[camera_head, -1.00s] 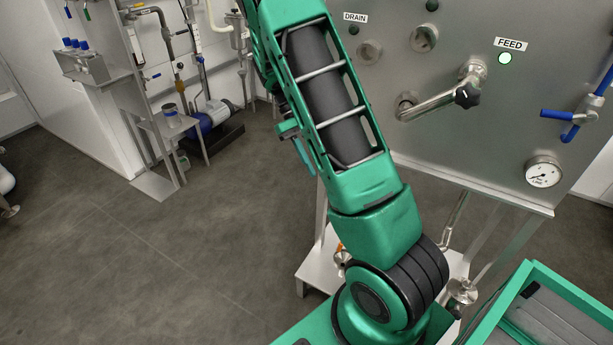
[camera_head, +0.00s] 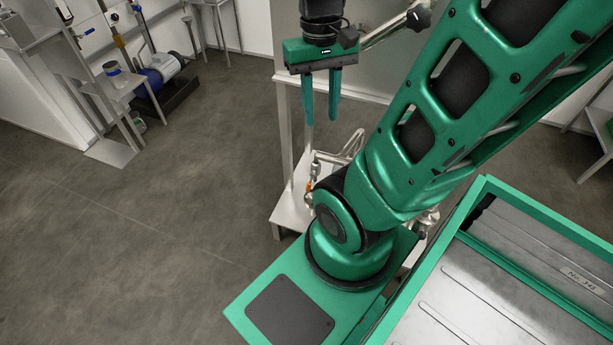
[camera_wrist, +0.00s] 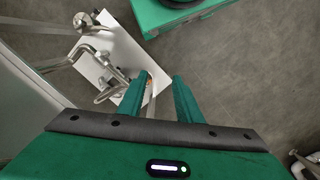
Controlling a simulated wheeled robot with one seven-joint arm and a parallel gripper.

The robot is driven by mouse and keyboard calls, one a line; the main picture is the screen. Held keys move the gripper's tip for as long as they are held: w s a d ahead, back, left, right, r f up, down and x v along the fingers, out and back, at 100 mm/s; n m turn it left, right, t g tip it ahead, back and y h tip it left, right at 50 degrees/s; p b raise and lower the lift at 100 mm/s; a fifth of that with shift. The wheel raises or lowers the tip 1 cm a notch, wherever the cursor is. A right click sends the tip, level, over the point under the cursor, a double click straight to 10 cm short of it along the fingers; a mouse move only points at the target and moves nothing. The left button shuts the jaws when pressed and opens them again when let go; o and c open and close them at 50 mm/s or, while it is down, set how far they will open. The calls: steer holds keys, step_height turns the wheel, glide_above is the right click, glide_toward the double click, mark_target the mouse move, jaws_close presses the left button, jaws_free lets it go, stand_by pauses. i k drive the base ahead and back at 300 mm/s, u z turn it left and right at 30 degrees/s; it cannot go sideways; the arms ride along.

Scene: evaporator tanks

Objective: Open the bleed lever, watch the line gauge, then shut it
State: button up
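My gripper (camera_head: 321,119) hangs fingers-down in front of the steel panel, open and empty, with a clear gap between its two green fingers. It also shows open in the wrist view (camera_wrist: 160,78). Small metal pipework (camera_head: 325,168) stands on a low white stand, with a small orange part (camera_head: 309,186) on it. The pipework shows beyond the fingertips in the wrist view (camera_wrist: 112,82), apart from them. I cannot tell whether the orange part is the bleed lever. No gauge dial shows now; my arm covers much of the right side.
A metal pipe with a black knob (camera_head: 418,17) sticks out beside my gripper. The low white stand (camera_head: 291,208) has a post close to my fingers. A blue and white pump (camera_head: 163,70) stands at the back left. The floor (camera_head: 150,235) at left is clear.

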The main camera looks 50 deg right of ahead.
mark_target(312, 174)
steer(key=k, duration=0.5)
steer(key=z, duration=1.35)
steer(key=k, duration=1.1)
steer(key=u, duration=0.85)
steer(key=i, duration=1)
